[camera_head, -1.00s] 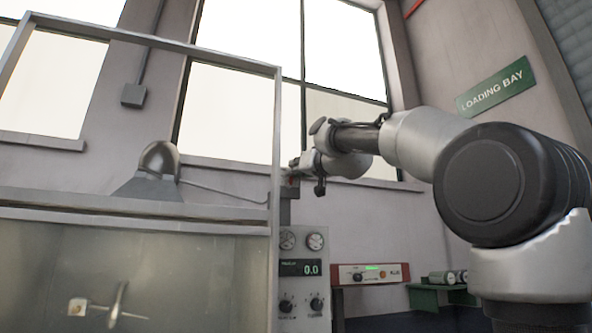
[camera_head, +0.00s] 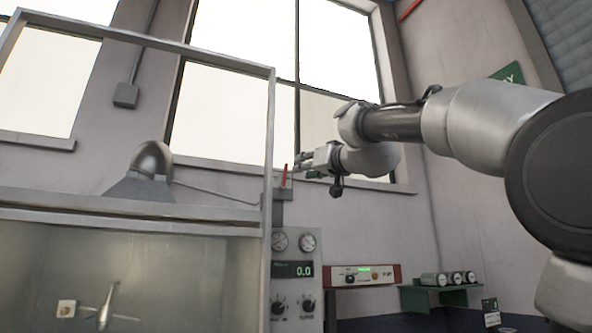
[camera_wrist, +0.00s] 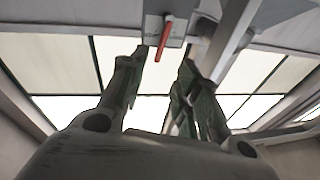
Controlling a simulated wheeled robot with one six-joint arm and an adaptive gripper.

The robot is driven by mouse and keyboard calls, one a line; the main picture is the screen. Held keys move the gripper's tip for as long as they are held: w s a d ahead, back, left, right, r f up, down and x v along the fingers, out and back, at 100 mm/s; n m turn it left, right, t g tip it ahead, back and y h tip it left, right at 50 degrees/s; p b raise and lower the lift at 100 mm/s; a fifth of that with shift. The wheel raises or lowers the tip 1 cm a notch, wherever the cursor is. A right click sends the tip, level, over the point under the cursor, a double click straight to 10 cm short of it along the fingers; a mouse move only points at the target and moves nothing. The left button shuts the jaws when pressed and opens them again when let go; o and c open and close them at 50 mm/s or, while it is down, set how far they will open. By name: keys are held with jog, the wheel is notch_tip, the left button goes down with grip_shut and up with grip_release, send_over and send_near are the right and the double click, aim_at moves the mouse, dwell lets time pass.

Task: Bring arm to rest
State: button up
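My gripper (camera_head: 304,164) is held up beside the control post, to the right of a red lever (camera_head: 285,175). In the wrist view my gripper's two fingers (camera_wrist: 160,66) stand apart with a clear gap and nothing held between them. The red lever also shows in the wrist view (camera_wrist: 164,38), beyond the fingertips on a grey box (camera_wrist: 180,29). The fingers look clear of the lever. My arm reaches in from the right side of the head view, bent and raised.
A framed glass enclosure (camera_head: 190,270) with a small propeller-like model (camera_head: 108,308) fills the left. A gauge panel (camera_head: 297,290) reads 0.0. A red-and-white unit (camera_head: 362,276) and a green shelf (camera_head: 440,294) with canisters stand to the right, below my arm.

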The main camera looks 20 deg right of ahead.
jog(key=v, duration=0.2)
jog(key=shift+s+f, duration=0.1)
jog(key=shift+s, duration=0.25)
notch_tip(320, 180, down, 25)
jog(key=s+m+g, duration=0.1)
jog(key=s+g, duration=0.1)
jog(key=g, duration=0.6)
jog(key=s+d+f+g+h, duration=0.1)
jog(key=s+f+g, duration=0.1)
jog(key=s+f, duration=0.4)
jog(key=s+d+f+g+h, duration=0.1)
jog(key=s+f+g, duration=0.2)
jog(key=s+f, duration=0.4)
jog(key=s+d+f+g+h, duration=0.1)
jog(key=s+f, duration=0.6)
jog(key=f, duration=0.9)
jog(key=shift+d+n+g+h, duration=0.3)
jog(key=shift+d+g, duration=0.1)
jog(key=shift+g, duration=0.4)
